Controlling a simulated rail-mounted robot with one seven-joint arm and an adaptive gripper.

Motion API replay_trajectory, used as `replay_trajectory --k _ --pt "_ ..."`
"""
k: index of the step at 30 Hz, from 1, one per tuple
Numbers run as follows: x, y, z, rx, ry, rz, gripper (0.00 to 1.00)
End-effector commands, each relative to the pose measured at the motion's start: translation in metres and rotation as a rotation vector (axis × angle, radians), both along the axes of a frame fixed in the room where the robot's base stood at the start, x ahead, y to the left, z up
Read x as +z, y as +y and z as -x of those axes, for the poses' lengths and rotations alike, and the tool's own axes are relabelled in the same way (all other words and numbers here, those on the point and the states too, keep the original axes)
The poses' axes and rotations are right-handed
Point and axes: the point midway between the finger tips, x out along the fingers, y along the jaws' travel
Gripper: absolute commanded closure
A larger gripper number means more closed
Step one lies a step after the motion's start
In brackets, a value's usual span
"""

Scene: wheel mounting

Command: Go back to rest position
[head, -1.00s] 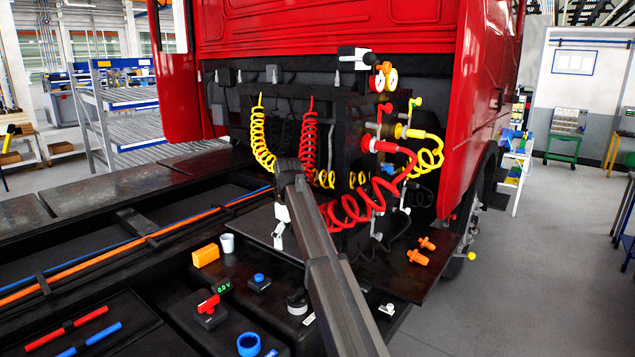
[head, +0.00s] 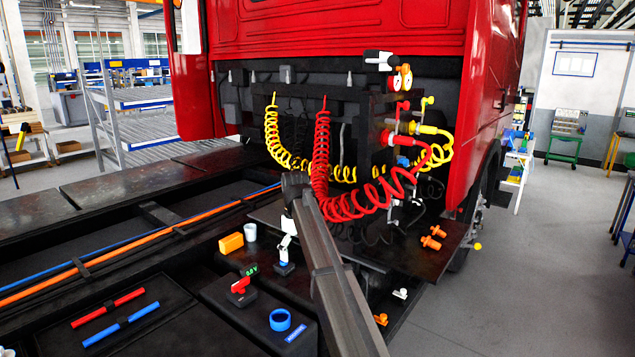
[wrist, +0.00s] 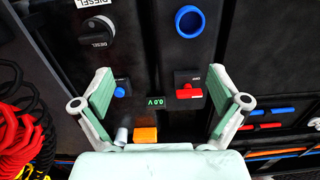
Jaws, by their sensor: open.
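My gripper (wrist: 160,85) is open and empty in the wrist view, its two pale green-padded fingers spread wide. In the head view its white end (head: 287,245) hangs down near the blue button, partly behind my dark arm. In the wrist view the blue button (wrist: 119,92) shows beside the left finger. A red switch (wrist: 188,91) and a 0.0 V display (wrist: 157,102) lie between the fingers in the picture. No contact with them is visible.
Coiled red (head: 362,205) and yellow (head: 272,140) hoses hang by the red cab. An orange block (head: 230,243), white cup (head: 250,232) and blue ring (head: 280,319) sit on the dark chassis. Orange fittings (head: 432,238) lie right. Open floor (head: 530,270) is at right.

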Motion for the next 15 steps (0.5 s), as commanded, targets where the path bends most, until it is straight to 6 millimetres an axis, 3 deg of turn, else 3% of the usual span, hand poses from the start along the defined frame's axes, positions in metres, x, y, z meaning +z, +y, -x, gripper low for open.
replay_trajectory --k 10,15 --pt "-0.101 -0.054 0.044 -0.150 0.003 0.001 0.03" --pt "-0.178 -0.099 0.094 -0.283 0.003 0.002 0.03"
